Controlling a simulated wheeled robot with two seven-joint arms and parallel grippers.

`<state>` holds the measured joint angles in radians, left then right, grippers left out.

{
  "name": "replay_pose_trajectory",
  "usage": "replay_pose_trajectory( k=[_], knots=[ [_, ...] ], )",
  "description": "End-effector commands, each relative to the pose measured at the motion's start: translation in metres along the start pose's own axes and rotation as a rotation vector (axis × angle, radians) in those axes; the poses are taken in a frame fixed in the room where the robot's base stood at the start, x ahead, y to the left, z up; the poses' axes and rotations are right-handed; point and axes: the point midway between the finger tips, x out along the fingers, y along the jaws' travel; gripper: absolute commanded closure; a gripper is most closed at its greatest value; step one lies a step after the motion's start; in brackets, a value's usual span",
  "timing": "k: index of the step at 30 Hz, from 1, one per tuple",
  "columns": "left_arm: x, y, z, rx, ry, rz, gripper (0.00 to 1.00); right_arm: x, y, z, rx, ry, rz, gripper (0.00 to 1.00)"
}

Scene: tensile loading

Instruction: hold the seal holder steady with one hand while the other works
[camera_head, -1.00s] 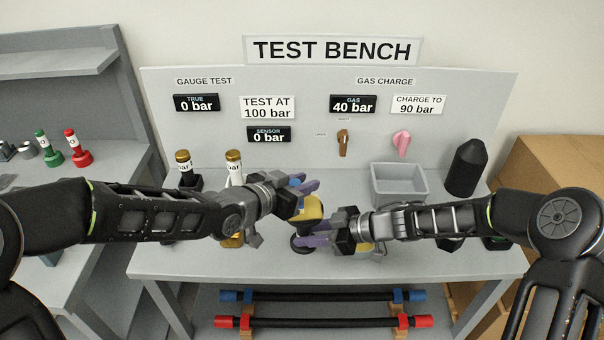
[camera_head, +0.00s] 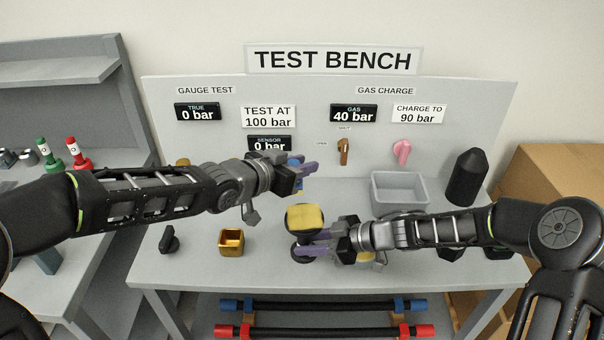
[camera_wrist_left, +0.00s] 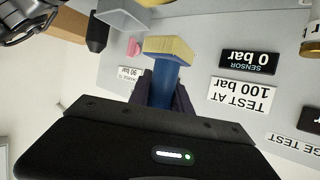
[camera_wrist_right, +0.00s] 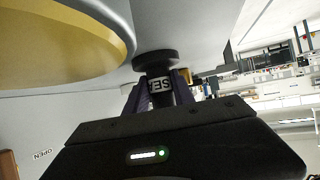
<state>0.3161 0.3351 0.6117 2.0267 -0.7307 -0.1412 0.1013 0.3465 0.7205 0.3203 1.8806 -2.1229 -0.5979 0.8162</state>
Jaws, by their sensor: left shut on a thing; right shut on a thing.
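The seal holder (camera_wrist_right: 160,85) is a black piece with a partly visible "SE" label and a round disc end. My right gripper (camera_head: 318,242) is shut on it; in the head view its dark round base (camera_head: 302,256) shows near the bench front. My left gripper (camera_head: 305,168) is shut on the blue handle (camera_wrist_left: 166,82) of a tool and is higher and farther back. A yellow block (camera_wrist_left: 168,47) sits at the handle's lower end.
A gold open-topped box (camera_head: 231,242) and a black knob-like piece (camera_head: 168,240) stand on the bench at left. A grey bin (camera_head: 400,190) and a black cylinder (camera_head: 467,178) stand at the back right. A yellow, grey-rimmed round thing (camera_wrist_right: 60,45) is close to my right gripper.

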Motion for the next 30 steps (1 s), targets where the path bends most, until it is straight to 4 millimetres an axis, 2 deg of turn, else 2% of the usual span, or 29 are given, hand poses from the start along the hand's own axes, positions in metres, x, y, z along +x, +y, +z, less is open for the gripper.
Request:
replay_pose_trajectory(
  k=[10,26,27,30],
  knots=[
    [-0.011,-0.001,-0.025,-0.001,0.001,-0.002,1.00,0.000,0.000,0.000,0.000,-0.001,0.000,0.93],
    [-0.012,0.000,-0.028,0.000,0.001,-0.001,1.00,0.000,0.000,0.000,0.000,-0.001,0.000,0.93],
    [-0.012,0.000,-0.028,0.000,0.001,-0.001,1.00,0.000,0.000,0.000,0.000,-0.001,0.000,0.69],
    [-0.012,0.000,-0.028,0.000,0.001,-0.001,1.00,0.000,0.000,0.000,0.000,-0.001,0.000,0.60]
  ],
)
